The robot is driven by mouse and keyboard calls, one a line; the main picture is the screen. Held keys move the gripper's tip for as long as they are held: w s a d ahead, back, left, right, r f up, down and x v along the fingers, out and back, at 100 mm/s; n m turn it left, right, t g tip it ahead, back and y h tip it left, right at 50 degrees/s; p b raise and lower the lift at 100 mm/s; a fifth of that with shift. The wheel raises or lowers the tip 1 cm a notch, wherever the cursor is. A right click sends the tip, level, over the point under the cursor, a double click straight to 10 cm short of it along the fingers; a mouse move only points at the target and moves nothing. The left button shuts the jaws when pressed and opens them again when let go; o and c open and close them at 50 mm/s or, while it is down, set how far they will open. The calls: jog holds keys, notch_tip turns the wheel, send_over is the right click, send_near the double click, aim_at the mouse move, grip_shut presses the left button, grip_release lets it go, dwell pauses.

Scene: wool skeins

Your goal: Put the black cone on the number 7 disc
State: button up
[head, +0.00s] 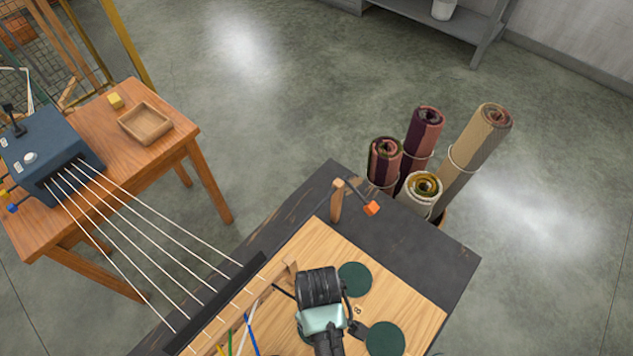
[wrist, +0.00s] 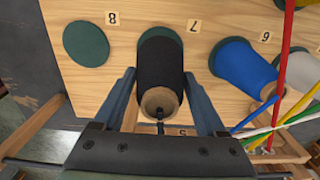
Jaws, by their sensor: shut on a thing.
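The black cone (wrist: 160,65) is between the two fingers of my gripper (wrist: 159,78) in the wrist view. Its pale wooden tip (wrist: 150,101) points toward the camera, and its wide end lies over the number 7 disc (wrist: 160,32). Only a green edge of that disc shows past the cone. The number 7 tag (wrist: 193,25) is just right of it. I cannot tell whether the cone touches the disc. In the head view my arm hides the fingers and the cone.
A bare green disc (wrist: 86,44) lies left, by the 8 tag (wrist: 112,18). A blue cone (wrist: 243,70) stands right, near the 6 tag (wrist: 265,37). Coloured strands (wrist: 287,80) cross at right. White threads (head: 150,240) run from a blue box (head: 50,150) to the board. Rolled rugs (head: 425,140) stand behind.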

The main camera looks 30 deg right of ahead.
jog(key=shift+f, duration=1.85)
jog(key=shift+f, duration=0.2)
jog(key=o, duration=1.5)
jog(key=shift+r, duration=0.1)
notch_tip(320, 180, up, 12)
jog(key=shift+r, duration=0.1)
